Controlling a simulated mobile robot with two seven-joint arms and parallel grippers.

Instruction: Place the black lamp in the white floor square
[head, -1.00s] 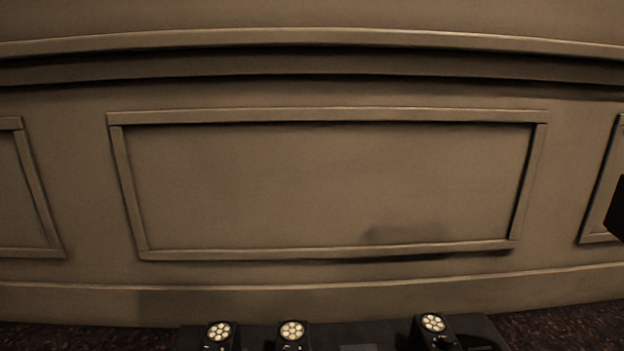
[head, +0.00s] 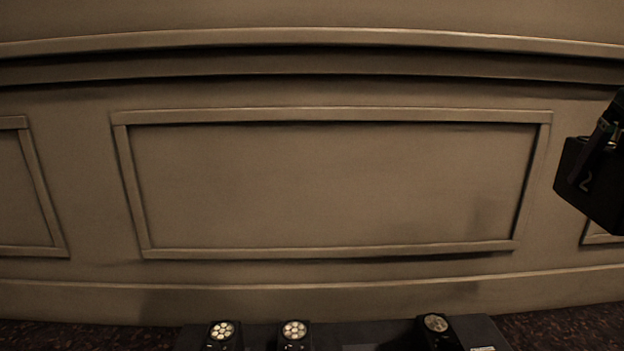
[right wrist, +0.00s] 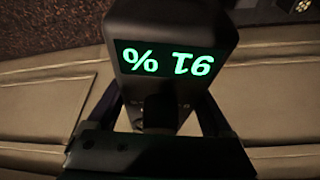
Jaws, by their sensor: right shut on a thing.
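The black lamp (head: 581,205) is a dark box with a "2" on its side, held up at the right edge of the head view. My right gripper (head: 606,135) is shut on it; the rest of that arm is out of frame. In the right wrist view the lamp (right wrist: 125,28) shows a green upside-down "91 %" display between the fingers of my gripper (right wrist: 150,115). The white floor square is not in view. My left gripper is not in view.
Three similar black lamps with round, multi-bulb faces stand along the bottom edge: left (head: 222,331), middle (head: 294,331) and right (head: 437,325). They are on a dark flat surface (head: 375,335). A beige panelled wall (head: 330,185) fills the background, with dark speckled floor (head: 570,325) below.

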